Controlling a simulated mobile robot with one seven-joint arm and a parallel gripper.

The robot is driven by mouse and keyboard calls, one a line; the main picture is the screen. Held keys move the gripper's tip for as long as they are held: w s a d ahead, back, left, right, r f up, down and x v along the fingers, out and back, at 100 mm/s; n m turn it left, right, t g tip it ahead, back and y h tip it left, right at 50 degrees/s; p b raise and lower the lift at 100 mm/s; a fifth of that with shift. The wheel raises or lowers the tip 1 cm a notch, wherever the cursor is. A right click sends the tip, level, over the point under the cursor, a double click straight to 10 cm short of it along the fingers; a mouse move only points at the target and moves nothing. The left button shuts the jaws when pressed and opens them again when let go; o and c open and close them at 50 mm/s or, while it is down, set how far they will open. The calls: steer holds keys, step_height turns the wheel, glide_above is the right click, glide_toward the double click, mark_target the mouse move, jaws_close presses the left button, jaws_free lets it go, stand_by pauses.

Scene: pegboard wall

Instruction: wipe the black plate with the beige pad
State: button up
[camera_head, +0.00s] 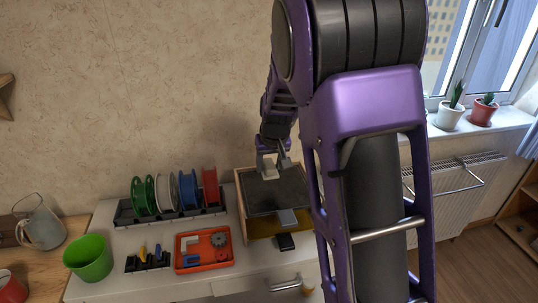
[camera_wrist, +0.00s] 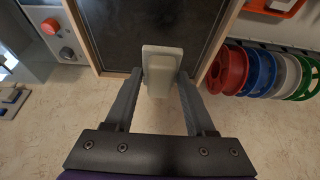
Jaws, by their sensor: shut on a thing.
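The black plate (camera_head: 285,192) is a dark flat square set in a light wooden frame on the counter. It also shows in the wrist view (camera_wrist: 150,22), between two wooden rails. The beige pad (camera_head: 269,168) is at the plate's far edge in the head view. In the wrist view the pad (camera_wrist: 161,72) is a pale block between my fingers, overlapping the plate's edge. My gripper (camera_head: 271,156) is shut on the pad; its two dark fingers also show in the wrist view (camera_wrist: 159,85). I cannot tell whether the pad touches the plate.
A rack of coloured spools (camera_head: 172,196) stands left of the plate. An orange tray (camera_head: 203,263) with small parts, a black holder (camera_head: 148,262) and a green cup (camera_head: 90,258) are nearer the front. My arm hides the counter's right side. A wall rises behind the plate.

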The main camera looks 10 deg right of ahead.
steer(key=shift+r, duration=1.05)
steer(key=shift+s, duration=0.1)
